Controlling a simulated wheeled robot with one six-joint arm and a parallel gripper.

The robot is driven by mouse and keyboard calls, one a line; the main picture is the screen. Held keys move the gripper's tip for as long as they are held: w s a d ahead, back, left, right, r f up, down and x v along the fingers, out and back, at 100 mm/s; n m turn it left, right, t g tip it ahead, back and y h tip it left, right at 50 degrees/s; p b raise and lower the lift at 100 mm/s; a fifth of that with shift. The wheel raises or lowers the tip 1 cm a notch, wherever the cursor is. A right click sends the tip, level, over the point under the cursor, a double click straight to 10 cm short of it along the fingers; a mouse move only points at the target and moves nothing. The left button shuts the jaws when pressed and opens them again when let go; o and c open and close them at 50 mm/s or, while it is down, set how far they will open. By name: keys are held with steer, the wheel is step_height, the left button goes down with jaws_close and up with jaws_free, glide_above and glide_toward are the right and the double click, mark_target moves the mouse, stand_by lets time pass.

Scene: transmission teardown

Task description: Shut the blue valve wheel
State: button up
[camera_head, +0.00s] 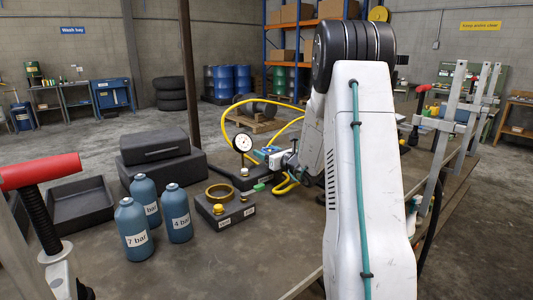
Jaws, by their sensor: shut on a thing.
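A small blue part, which looks like the blue valve wheel (271,150), sits on a pale fitting at the middle of the bench, right of a round white pressure gauge (242,143). My gripper (287,160) reaches down to it from the right and is shut, apparently on the wheel. The fingertips are small and partly hidden by my arm, so the exact contact and the wheel's angle cannot be made out. Yellow hoses (229,113) run around the gauge and fitting.
Blue bottles (134,232) marked in bar stand at the front left. A block with a brass ring (220,191) and a small green part (259,187) lie nearer the fitting. A black case (154,142) is behind the bottles. Upright grey clamps (450,110) stand at right.

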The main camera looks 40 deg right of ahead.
steer(key=shift+d+m+g+h, duration=0.15)
steer(key=shift+m+h, duration=0.55)
steer(key=shift+h, duration=0.4)
steer(key=shift+d+m+g+h, duration=0.15)
steer(key=shift+m+h, duration=0.55)
steer(key=shift+h, duration=0.4)
steer(key=shift+a, duration=0.1)
steer(key=o, duration=1)
